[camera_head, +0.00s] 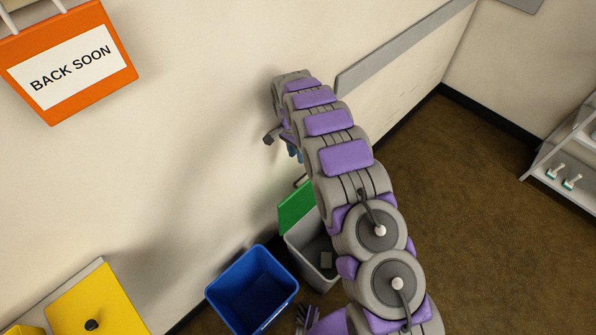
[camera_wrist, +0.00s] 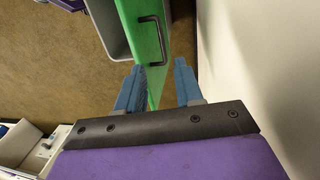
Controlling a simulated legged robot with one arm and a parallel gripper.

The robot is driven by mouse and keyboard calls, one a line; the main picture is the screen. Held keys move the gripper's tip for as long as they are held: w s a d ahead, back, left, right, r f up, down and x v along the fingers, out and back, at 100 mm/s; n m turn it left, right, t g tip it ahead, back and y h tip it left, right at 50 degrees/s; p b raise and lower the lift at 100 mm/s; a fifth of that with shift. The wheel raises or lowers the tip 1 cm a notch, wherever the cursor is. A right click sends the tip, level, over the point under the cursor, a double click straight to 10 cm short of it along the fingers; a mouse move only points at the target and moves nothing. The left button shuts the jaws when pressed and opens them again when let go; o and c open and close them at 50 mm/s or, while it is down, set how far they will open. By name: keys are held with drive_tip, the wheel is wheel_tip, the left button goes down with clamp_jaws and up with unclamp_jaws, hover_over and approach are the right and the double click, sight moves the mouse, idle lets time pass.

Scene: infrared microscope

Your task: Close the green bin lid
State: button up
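The green bin lid (camera_head: 296,208) stands raised at the wall side of a grey bin (camera_head: 312,258), so the bin is open. Part of the lid and bin is hidden behind my arm in the head view. In the wrist view the green lid (camera_wrist: 146,40) shows edge-up with a black handle (camera_wrist: 152,40) on its face. My gripper (camera_wrist: 157,80) is open, its two blue fingers apart. The lid's near end shows between the fingers, close to the left one; I cannot tell whether they touch. In the head view my gripper (camera_head: 294,152) is mostly hidden by my arm.
An open blue bin (camera_head: 252,290) stands left of the grey bin. A yellow-lidded box (camera_head: 98,302) is at the lower left. The wall (camera_wrist: 235,75) is close on the right in the wrist view. A white shelf (camera_head: 566,160) stands far right, with open brown floor before it.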

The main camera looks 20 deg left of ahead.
sight(300, 179)
drive_tip(key=f+b, duration=0.1)
drive_tip(key=f, duration=0.2)
drive_tip(key=s+d+f+b, duration=0.1)
drive_tip(key=f, duration=0.3)
drive_tip(key=f+b, duration=0.1)
drive_tip(key=f, duration=0.3)
drive_tip(key=shift+s+d+f, duration=0.1)
drive_tip(key=shift+s+d, duration=0.1)
drive_tip(key=shift+a+f, duration=0.1)
drive_tip(key=shift+a, duration=0.4)
drive_tip(key=shift+c, duration=1.2)
drive_tip(key=c, duration=0.3)
drive_tip(key=shift+d, duration=0.3)
clamp_jaws()
drive_tip(key=shift+a, duration=0.25)
drive_tip(key=shift+w+d, duration=0.1)
drive_tip(key=shift+d, duration=0.05)
